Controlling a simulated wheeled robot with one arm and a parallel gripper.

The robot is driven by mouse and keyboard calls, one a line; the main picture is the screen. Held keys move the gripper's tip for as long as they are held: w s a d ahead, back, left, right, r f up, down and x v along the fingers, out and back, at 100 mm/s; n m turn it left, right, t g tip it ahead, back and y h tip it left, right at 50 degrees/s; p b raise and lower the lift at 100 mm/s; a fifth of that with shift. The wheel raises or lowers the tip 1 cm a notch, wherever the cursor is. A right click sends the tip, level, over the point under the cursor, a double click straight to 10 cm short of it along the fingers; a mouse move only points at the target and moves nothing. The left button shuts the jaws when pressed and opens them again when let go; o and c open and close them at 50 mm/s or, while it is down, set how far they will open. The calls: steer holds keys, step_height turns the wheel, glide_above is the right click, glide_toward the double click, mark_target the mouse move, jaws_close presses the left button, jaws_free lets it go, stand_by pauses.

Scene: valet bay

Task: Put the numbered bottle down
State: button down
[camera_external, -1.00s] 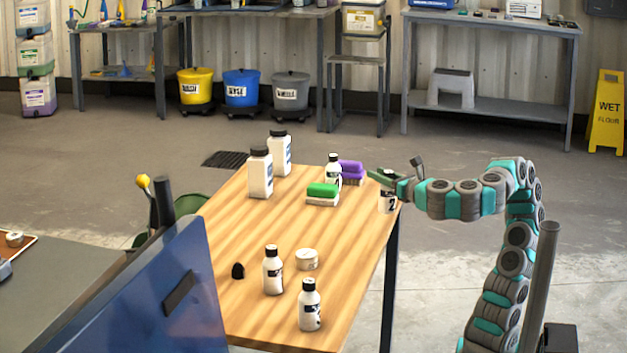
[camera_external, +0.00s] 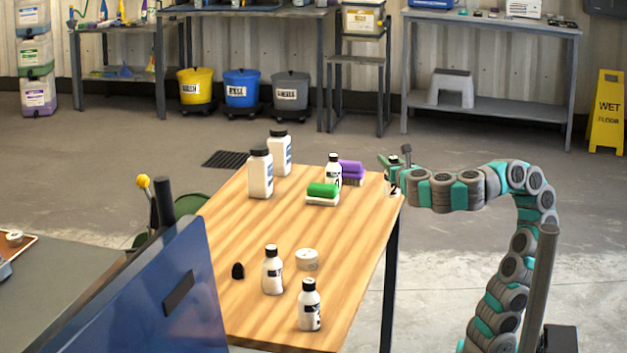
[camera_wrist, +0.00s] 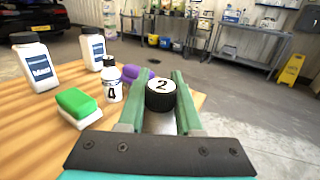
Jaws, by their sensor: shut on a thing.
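My gripper (camera_external: 390,165) is at the far right corner of the wooden table. It is shut on a white bottle (camera_external: 394,188) marked 2, mostly hidden by the gripper in the outside view. In the wrist view its black cap (camera_wrist: 160,95) shows a white disc with a 2, between the green fingers (camera_wrist: 160,103). I cannot tell whether its base touches the table. Another small white bottle (camera_external: 333,172) stands to the left, marked 4 in the wrist view (camera_wrist: 112,88).
The table's middle is clear. A blue panel (camera_external: 150,300) stands at front left.

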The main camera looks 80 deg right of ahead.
steer(key=shift+w+d+f, duration=0.65)
steer(key=shift+w+f, duration=0.1)
steer(key=shift+w, duration=0.8)
steer(key=shift+w+d+f, duration=0.6)
steer(key=shift+w+f, duration=0.1)
steer(key=shift+w, duration=0.9)
steer(key=shift+w+d+f, duration=0.65)
steer(key=shift+w+f, duration=0.1)
steer(key=shift+w, duration=0.8)
steer(key=shift+f+b, duration=0.2)
steer(key=shift+b, duration=0.35)
steer(key=c, duration=0.6)
jaws_free()
steer(key=shift+r, duration=0.1)
steer(key=shift+r, duration=0.1)
steer(key=shift+p+v, duration=0.3)
steer(key=shift+v, duration=5.75)
steer(key=shift+w, duration=0.1)
steer(key=o, duration=0.5)
steer(key=shift+c, duration=0.2)
